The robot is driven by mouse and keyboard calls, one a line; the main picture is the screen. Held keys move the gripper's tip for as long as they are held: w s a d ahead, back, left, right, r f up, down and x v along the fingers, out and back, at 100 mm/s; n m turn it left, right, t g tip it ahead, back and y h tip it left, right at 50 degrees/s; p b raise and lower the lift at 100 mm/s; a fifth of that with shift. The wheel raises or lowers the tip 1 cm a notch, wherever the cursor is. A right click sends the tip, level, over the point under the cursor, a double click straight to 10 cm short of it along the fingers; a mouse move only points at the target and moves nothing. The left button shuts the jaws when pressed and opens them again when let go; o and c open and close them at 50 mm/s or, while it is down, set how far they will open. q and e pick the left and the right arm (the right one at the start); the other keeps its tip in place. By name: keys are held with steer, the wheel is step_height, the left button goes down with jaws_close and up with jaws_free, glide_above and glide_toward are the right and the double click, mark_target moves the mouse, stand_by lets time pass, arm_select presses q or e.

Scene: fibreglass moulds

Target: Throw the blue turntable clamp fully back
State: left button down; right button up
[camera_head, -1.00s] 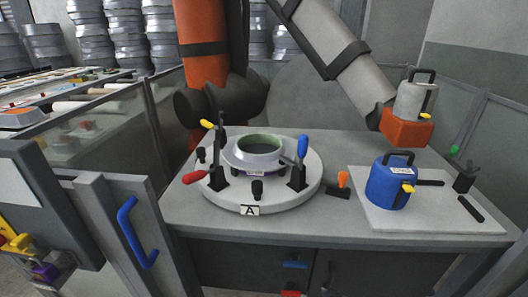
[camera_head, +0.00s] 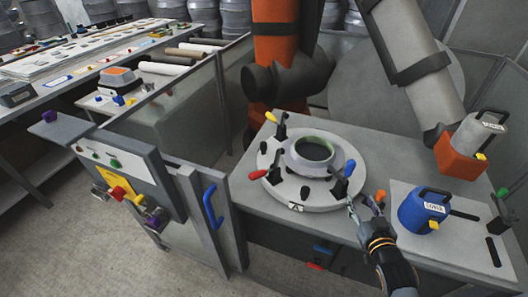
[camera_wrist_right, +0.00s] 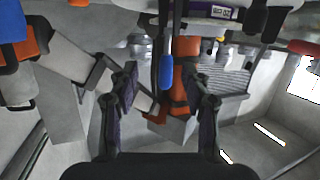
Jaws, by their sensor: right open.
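The round pale turntable (camera_head: 272,190) stands on the grey bench and bears a ring-shaped mould (camera_head: 312,152). The blue clamp handle (camera_head: 349,168) stands up, slightly tilted, at the turntable's right edge. My right gripper (camera_head: 364,208) is at the bench's front edge, just below and right of the blue clamp, with its fingers partly against the clutter behind. In the right wrist view, the blue handle (camera_wrist_right: 165,62) shows between the two spread fingers of the right gripper (camera_wrist_right: 168,88); I see no contact. My left gripper is out of view.
Yellow (camera_head: 271,117) and red (camera_head: 258,175) clamp handles sit at the turntable's left. An orange handle (camera_head: 380,196) is close beside my right gripper. A blue canister (camera_head: 413,211) stands on a white board at right. A glass-panelled fence is left of the bench.

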mark_target(352, 168)
steer(key=w+r+t+b, duration=0.1)
steer(key=w, duration=0.3)
steer(key=w+a+r+t+b, duration=0.1)
steer(key=w, duration=0.3)
steer(key=w+r+y+b, duration=0.1)
steer(key=w+r, duration=0.1)
steer(key=w, duration=0.1)
steer(key=shift+w+a+t, duration=0.4)
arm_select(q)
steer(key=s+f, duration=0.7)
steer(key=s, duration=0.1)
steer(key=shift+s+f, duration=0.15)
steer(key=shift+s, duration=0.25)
arm_select(e)
steer(key=shift+c, duration=0.2)
jaws_close()
steer(key=shift+f, duration=0.1)
